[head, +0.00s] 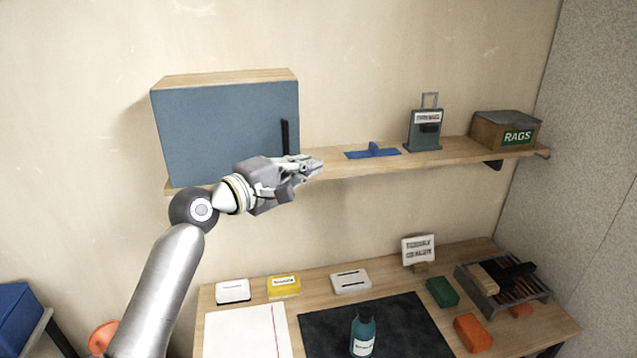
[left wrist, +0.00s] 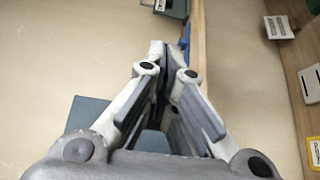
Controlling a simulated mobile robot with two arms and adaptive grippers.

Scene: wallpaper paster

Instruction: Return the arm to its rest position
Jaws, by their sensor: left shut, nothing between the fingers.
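My left arm (head: 165,280) rises from the lower left in the head view. Its gripper (head: 312,166) is in front of the shelf's front edge, just right of the blue-grey cabinet's lower right corner. The gripper is shut and empty. In the left wrist view its fingers (left wrist: 172,50) come together near the shelf edge. The blue-grey cabinet (head: 225,125) stands on the shelf with its door closed and a dark vertical handle (head: 285,136) at right. My right gripper is not in view.
The shelf (head: 455,155) also holds a blue flat item (head: 373,151), a grey case (head: 425,130) and a rags box (head: 490,130). Below, the workbench (head: 230,311) bears a dark mat (head: 410,325), a bottle (head: 363,333), small boxes and a tool rack (head: 530,298). A blue bin (head: 14,315) is at lower left.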

